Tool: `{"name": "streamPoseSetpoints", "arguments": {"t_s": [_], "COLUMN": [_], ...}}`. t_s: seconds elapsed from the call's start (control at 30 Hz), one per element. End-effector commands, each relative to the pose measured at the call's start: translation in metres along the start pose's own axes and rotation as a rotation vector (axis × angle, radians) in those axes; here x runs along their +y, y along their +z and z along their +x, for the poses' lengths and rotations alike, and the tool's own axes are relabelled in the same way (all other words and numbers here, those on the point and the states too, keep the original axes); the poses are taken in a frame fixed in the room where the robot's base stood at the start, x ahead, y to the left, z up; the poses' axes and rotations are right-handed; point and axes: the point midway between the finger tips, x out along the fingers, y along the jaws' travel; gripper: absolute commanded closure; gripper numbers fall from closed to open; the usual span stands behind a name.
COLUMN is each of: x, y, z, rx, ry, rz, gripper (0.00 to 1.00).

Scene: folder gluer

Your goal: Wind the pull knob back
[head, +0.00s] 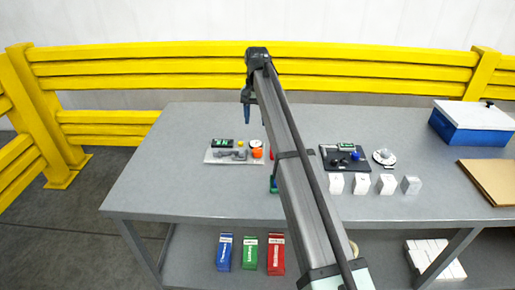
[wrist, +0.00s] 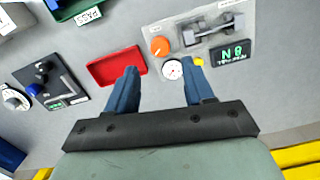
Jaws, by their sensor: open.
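A light grey panel (head: 213,157) lies on the table left of my arm. It carries an orange knob (head: 257,153), a round white gauge (head: 256,143), a small yellow knob (head: 241,143), a grey slide mechanism (head: 232,154) and a green-lit display (head: 222,143). A dark panel (head: 330,163) with a blue knob (head: 355,155) lies right of my arm. I cannot tell which knob is the pull knob. My gripper (wrist: 160,68) is open and empty, above the table. In the wrist view, the gauge (wrist: 172,69) shows between its fingers, and the yellow knob (wrist: 199,62) shows beside the right fingertip.
A red tray (wrist: 117,67) lies between the panels, and a green tray (wrist: 75,8) is nearby. A round white device (head: 384,157) and several white blocks (head: 361,184) stand on the right. A blue box (head: 470,130) and brown cardboard (head: 490,182) lie farther right. Yellow rails (head: 180,53) run behind.

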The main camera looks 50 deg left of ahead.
Motion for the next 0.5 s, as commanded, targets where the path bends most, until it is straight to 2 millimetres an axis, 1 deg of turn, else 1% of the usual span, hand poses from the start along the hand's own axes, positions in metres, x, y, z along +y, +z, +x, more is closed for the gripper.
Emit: {"name": "streamPoseSetpoints", "arguments": {"t_s": [0.03,0.13,0.27,0.37,0.5], "x": [0.006,0.005,0.004,0.004,0.004], "y": [0.005,-0.008,-0.012,-0.012,-0.014], "z": [0.005,0.004,0.01,0.021,0.043], "rx": [0.034,0.076,0.09,0.087,0.087], "ry": [0.006,0.008,0.002,0.003,0.002], "rz": [0.012,0.027,0.035,0.036,0.035], "gripper": [0.48,0.48,0.48,0.48,0.48]}}
